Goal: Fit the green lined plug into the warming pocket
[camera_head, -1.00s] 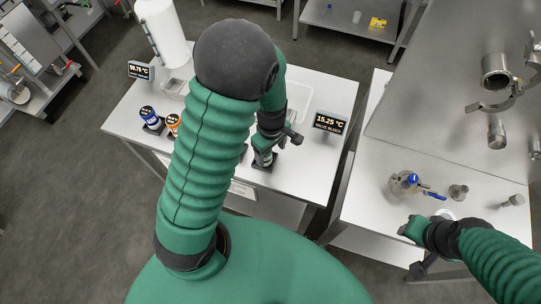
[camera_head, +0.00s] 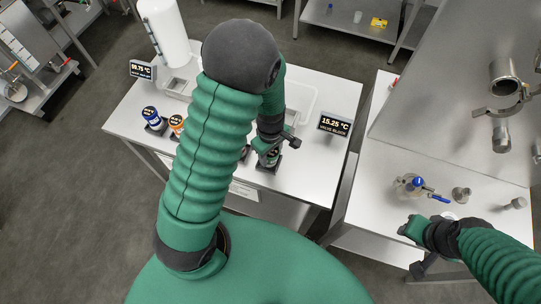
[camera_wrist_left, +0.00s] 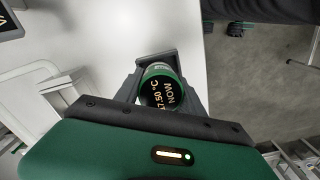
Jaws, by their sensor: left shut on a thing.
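My left gripper (camera_head: 272,148) is shut on the green lined plug (camera_head: 268,160), low over the right part of the white table. In the left wrist view the plug (camera_wrist_left: 162,88) is a round piece with a green rim and a dark face reading 17.50 °C, between the fingers. A dark holder shows under or beside it; I cannot tell whether the plug is clear of it. A metal block with a square opening (camera_head: 178,86), possibly the warming pocket, sits at the table's back left. My right gripper (camera_head: 415,245) hangs by the right bench, its fingers unclear.
A blue plug (camera_head: 150,114) and an orange plug (camera_head: 176,122) stand in dark holders at the left. A temperature display (camera_head: 141,70) and a 15.25 °C display (camera_head: 334,125) stand on the table. A clear tray (camera_head: 300,98) lies behind my gripper. A blue-handled valve (camera_head: 416,184) rests right.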

